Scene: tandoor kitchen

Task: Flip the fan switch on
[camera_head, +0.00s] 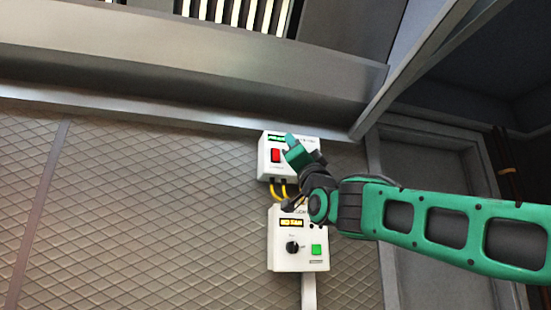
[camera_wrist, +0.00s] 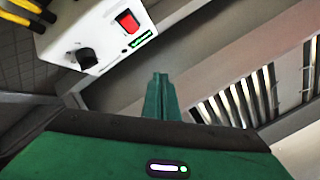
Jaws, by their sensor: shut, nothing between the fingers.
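The upper white control box (camera_head: 263,160) is mounted on the wall. It carries a red rocker switch (camera_head: 275,155) and a small green display. I cannot read its lettering, nor tell which way the rocker is set. In the wrist view the same box (camera_wrist: 108,28) is at the upper left, with its red switch (camera_wrist: 128,21) and a black knob (camera_wrist: 85,58). My gripper (camera_head: 290,139) is shut and empty. In the wrist view my gripper's fingertips (camera_wrist: 159,76) appear apart from the red switch.
A lower white box (camera_head: 287,257) with a yellow display, black knob and green button (camera_head: 316,249) hangs below, joined by yellow cables (camera_head: 283,192). A metal hood (camera_head: 190,60) juts out above the boxes. The tiled wall (camera_head: 150,200) to the left is clear.

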